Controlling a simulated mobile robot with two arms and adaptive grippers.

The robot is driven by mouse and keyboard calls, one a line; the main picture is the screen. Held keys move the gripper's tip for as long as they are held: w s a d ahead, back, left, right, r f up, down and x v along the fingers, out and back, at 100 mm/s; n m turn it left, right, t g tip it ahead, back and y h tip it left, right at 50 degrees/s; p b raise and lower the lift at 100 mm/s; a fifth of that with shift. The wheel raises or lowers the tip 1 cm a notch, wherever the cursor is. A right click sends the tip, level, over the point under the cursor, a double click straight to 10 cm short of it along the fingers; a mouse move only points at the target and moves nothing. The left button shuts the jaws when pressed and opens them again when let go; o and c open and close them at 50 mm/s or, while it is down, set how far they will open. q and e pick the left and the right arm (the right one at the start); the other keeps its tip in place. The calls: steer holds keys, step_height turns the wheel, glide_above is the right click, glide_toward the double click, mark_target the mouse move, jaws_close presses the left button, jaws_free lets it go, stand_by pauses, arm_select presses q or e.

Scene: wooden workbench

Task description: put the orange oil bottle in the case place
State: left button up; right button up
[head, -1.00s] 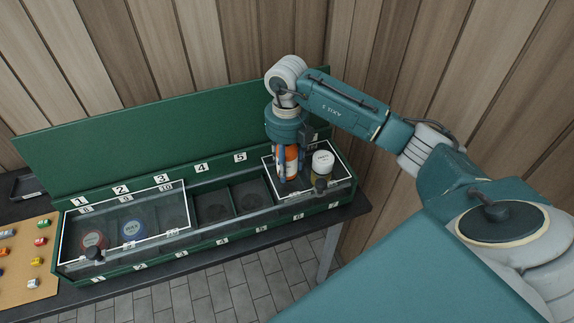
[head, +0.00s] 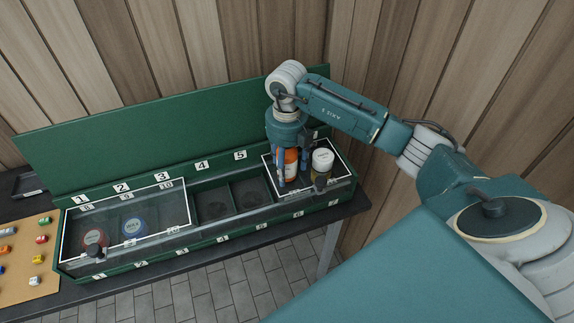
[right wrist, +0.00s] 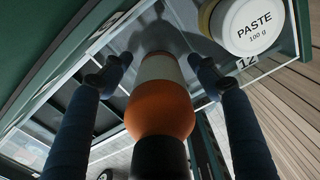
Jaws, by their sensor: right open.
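The orange oil bottle (head: 291,160), with a pale label band and a black cap, stands upright at the right end of the long green case (head: 150,262). My right gripper (head: 292,183) points down over it. In the right wrist view the bottle (right wrist: 160,108) is between the two open fingers (right wrist: 158,68), with a visible gap on each side. I cannot tell whether its base rests on the clear cover or inside a compartment. My left gripper is not in view.
A white PASTE jar (head: 322,160) stands close to the right of the bottle, near label 12. A clear cover (head: 75,225) lies over the left compartments, with red and blue lids beneath. The raised green lid (head: 150,135) stands behind.

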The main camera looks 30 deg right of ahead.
step_height(320, 180, up, 11)
steer(key=b, duration=0.2)
steer(key=shift+w+f+b, duration=0.1)
steer(key=shift+b, duration=0.3)
steer(key=shift+r, duration=0.6)
steer(key=shift+f, duration=0.1)
